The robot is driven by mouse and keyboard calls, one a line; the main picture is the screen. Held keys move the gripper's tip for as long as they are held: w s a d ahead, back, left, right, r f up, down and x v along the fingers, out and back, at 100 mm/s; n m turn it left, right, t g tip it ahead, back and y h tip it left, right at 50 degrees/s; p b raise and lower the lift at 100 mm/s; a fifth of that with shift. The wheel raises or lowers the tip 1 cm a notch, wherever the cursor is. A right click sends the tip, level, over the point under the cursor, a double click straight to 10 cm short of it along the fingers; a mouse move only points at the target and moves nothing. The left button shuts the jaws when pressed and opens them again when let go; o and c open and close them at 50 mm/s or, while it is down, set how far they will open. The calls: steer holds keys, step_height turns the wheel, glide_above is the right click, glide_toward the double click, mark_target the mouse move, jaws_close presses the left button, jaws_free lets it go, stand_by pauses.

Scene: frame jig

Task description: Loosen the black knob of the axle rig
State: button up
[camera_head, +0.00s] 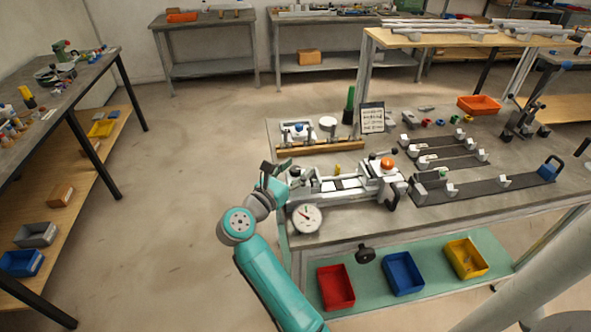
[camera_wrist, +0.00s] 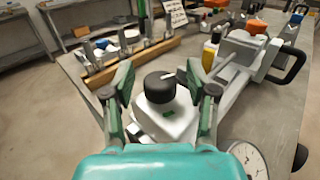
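The axle rig (camera_head: 340,188) is a pale metal frame on the workbench, with an orange knob at its right end. The black knob (camera_wrist: 160,87) is a short round cap on a white block at the rig's left end, in the middle of the wrist view. My gripper (camera_wrist: 165,84) is open, with one finger on each side of the black knob and gaps visible between. In the head view my gripper (camera_head: 272,172) is at the rig's left end; I cannot make out the black knob there.
A round dial gauge (camera_head: 306,217) stands at the rig's front left. A wooden rack (camera_head: 320,147) and a small sign (camera_head: 372,117) are behind the rig. Dark rails (camera_head: 480,190) lie to the right. Red, blue and yellow bins (camera_head: 403,273) sit on the lower shelf.

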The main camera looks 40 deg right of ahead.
jaws_close()
steer(key=shift+s+n+t+y, duration=0.1)
steer(key=shift+n+t+y, duration=0.2)
steer(key=shift+n+t, duration=0.7)
steer(key=shift+n+t+y, duration=0.7)
steer(key=shift+n+t, duration=0.2)
steer(key=shift+t, duration=0.9)
steer(key=shift+o, duration=0.8)
jaws_free()
steer(key=v, duration=1.1)
steer(key=shift+a, duration=0.45)
